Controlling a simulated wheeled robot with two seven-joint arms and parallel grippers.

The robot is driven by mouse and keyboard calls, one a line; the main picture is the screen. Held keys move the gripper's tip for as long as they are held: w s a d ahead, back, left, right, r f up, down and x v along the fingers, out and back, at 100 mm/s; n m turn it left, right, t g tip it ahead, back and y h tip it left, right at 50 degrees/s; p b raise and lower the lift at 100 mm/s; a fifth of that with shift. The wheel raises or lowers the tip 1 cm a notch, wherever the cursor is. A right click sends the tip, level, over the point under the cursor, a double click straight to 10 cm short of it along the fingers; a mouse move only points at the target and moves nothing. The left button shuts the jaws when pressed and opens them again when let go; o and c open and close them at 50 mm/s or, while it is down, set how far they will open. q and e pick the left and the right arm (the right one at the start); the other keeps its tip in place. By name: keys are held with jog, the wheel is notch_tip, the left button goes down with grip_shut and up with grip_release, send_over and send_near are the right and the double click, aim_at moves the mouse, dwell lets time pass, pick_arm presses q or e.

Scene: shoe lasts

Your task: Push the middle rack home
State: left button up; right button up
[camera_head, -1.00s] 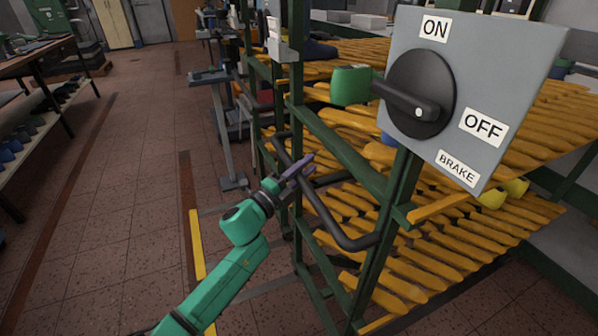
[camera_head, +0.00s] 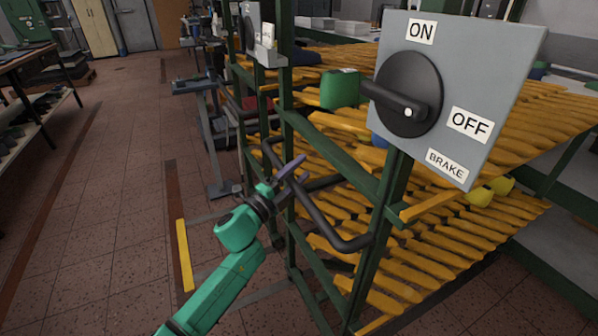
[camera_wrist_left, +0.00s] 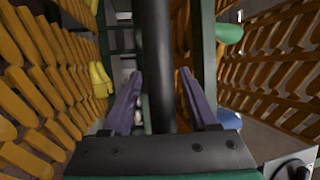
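A green-framed rack (camera_head: 389,190) with shelves of yellow-orange shoe lasts stands closest, at right. A dark bent push bar (camera_head: 322,222) sticks out from its near end. My left gripper (camera_head: 291,171) is at the upper part of this bar. In the left wrist view the bar (camera_wrist_left: 158,70) runs between my two purple fingers (camera_wrist_left: 158,103), which are apart with a gap beside it. A grey brake panel (camera_head: 500,65) is on the rack; the white-dotted end of its black knob (camera_head: 408,85) points toward OFF. Which rack is the middle one I cannot tell. My right gripper is not shown.
Another rack with a smaller grey panel (camera_head: 268,57) stands behind. A green last (camera_head: 340,89) and yellow ones (camera_head: 491,191) show on the near rack. A yellow floor strip (camera_head: 184,255) lies left of my arm. The tiled aisle at left is clear, with a bench (camera_head: 35,65) beyond.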

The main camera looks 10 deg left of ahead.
pick_arm(q)
jog(key=shift+a, duration=0.1)
jog(key=v, duration=1.4)
jog(key=shift+s+b, duration=0.25)
jog(key=shift+b, duration=0.15)
jog(key=shift+f, duration=0.1)
